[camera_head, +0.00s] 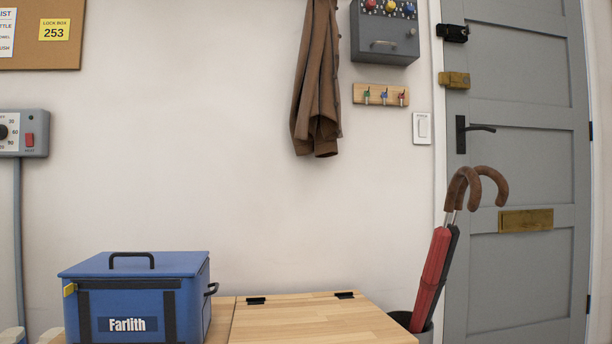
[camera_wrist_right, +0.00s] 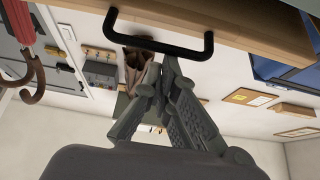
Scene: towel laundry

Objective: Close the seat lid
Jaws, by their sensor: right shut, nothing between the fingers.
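The wooden seat lid (camera_head: 315,318) lies at the bottom of the head view, with two black hinges along its back edge. It looks flat, about level with the bench board (camera_head: 222,322) beside it. Its front edge is cut off, so I cannot tell whether a small gap is left. In the right wrist view, which is upside down, a black bar handle (camera_wrist_right: 160,46) sits on a wooden edge (camera_wrist_right: 235,28). My right gripper (camera_wrist_right: 162,72) is shut and empty, with its fingertips close to the handle. I cannot tell whether they touch. My left gripper is not in view.
A blue box (camera_head: 135,300) labelled Farlith stands on the left of the bench. Umbrellas (camera_head: 435,265) stand in a dark bin (camera_head: 424,335) to the right, before a grey door (camera_head: 520,120). A brown coat (camera_head: 317,85) hangs on the wall above.

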